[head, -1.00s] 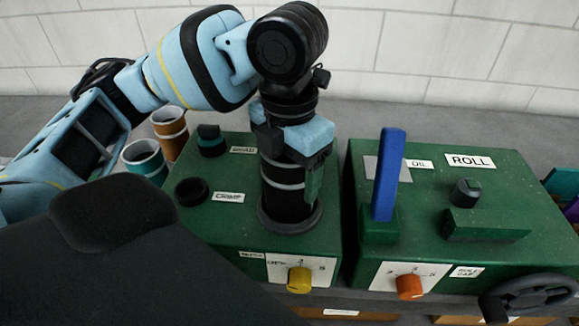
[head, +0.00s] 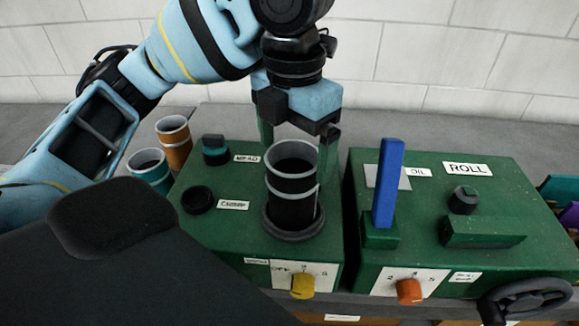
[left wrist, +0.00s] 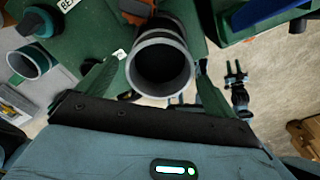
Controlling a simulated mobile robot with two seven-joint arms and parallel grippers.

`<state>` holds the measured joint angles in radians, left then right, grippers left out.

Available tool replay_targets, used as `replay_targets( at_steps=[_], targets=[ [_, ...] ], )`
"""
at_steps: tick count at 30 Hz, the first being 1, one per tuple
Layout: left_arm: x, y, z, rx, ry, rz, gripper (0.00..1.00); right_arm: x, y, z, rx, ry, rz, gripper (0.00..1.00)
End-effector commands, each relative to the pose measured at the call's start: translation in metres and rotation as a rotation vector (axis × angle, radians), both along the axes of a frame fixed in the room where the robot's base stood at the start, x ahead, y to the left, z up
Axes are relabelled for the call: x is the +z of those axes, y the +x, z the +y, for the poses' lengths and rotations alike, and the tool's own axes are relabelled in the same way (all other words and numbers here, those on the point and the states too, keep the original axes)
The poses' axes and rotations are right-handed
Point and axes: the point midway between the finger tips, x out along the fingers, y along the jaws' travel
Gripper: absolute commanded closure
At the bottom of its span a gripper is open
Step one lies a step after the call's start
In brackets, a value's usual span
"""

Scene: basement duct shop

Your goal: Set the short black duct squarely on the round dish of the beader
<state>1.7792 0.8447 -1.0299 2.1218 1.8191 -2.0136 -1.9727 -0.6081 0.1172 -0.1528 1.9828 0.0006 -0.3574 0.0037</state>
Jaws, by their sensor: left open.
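The short black duct (head: 292,190) stands upright on the round dish (head: 270,225) of the green beader (head: 225,245). It has grey bands and a grey rim, and its base sits inside the dish's rim. My left gripper (head: 298,142) is open above and behind the duct, with its fingers clear of it. In the left wrist view the duct's open mouth (left wrist: 160,68) shows between the spread fingers. The part of the dish behind the duct is hidden.
A teal duct (head: 148,168) and an orange duct (head: 174,143) stand left of the beader. On the right is a second green machine marked ROLL (head: 465,205), with an upright blue lever (head: 388,180) near the dish. A black knob (head: 197,199) sits left of the dish.

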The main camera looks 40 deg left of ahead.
Motion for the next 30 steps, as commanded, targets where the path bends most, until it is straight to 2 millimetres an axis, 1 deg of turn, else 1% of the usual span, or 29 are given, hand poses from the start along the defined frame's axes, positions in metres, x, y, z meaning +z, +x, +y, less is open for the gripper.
replay_targets(
  at_steps=[1, 3, 6, 9, 14, 30],
  targets=[
    [0.016, 0.000, 0.000, 0.002, 0.000, -0.011, 0.07, 0.008, 0.006, -0.001, 0.002, -0.002, -0.018, 0.64],
    [0.029, -0.001, 0.000, 0.001, 0.000, -0.010, 0.07, 0.012, 0.009, -0.001, 0.003, -0.004, -0.028, 0.64],
    [0.042, -0.001, 0.000, 0.001, 0.001, -0.008, 0.07, 0.018, 0.013, -0.002, 0.005, -0.006, -0.040, 0.64],
    [0.051, 0.000, 0.000, 0.000, 0.000, -0.006, 0.07, 0.020, 0.015, -0.003, 0.005, -0.008, -0.045, 0.64],
    [0.056, 0.000, 0.000, 0.000, 0.000, -0.001, 0.07, 0.020, 0.015, -0.004, 0.005, -0.009, -0.047, 0.64],
    [0.055, 0.000, 0.000, 0.000, 0.000, 0.001, 0.07, 0.019, 0.013, -0.003, 0.001, -0.007, -0.042, 0.64]
  ],
)
